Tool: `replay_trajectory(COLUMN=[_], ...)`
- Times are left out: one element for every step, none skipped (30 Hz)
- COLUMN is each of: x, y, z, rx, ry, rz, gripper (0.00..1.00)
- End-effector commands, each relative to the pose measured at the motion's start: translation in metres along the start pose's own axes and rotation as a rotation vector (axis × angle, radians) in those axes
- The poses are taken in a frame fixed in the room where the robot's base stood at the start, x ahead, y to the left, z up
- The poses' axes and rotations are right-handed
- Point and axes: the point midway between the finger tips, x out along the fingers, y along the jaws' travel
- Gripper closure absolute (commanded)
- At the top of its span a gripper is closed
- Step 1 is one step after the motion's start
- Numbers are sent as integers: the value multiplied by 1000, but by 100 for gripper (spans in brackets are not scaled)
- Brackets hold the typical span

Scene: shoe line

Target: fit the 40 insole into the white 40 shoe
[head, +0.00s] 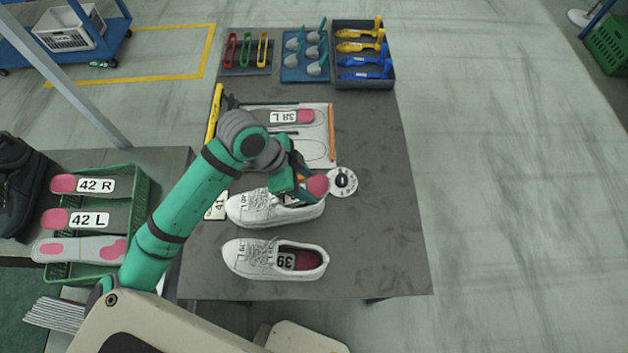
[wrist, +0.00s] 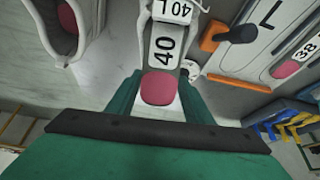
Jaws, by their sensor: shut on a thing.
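My gripper (head: 298,186) is shut on the 40 insole, whose round pink heel end (head: 317,185) sticks out at the right. In the wrist view the insole's "40" label (wrist: 165,50) and pink heel (wrist: 158,88) show between the green jaws. The white 40 shoe (head: 250,208) lies just below my gripper in the head view, toe to the left. Its "40 L" mark (wrist: 172,10) shows at the top of the wrist view, beyond the insole's label. The insole's front end is hidden; I cannot tell whether it is inside the shoe opening.
A second white shoe (head: 250,260) with a "39" insole stands nearer. Behind are a board with a "38 L" insole (head: 300,117) and trays of tools. A round dial (head: 342,182) sits right of my gripper. A green crate (head: 140,200) is left. The table's right side is clear.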

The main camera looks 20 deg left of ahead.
Motion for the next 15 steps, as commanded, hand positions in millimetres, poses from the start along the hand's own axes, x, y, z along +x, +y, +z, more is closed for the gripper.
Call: replay_trajectory(x=[-1,-1,-1,-2,-2,-2,-2,-2,-2,-3,-3,-3,-4,-4,-4], y=[0,0,0,0,0,0,0,0,0,0,0,0,0,0,0], z=[4,6,8,10,12,14,16,17,20,21,23,26,28,29,32], rx=[-2,-2,-3,-3,-3,-2,-2,-1,-1,-1,-2,-3,-3,-3,-3], ry=[-4,-6,-9,-11,-13,-16,-18,-20,-22,-24,-26,-29,-31,-33,-35], rz=[0,-1,-1,-1,-1,-1,-1,-1,0,0,0,0,0,0,0], gripper=[75,75,75,75,75,75,75,75,75,75,75,75,75,75,75])
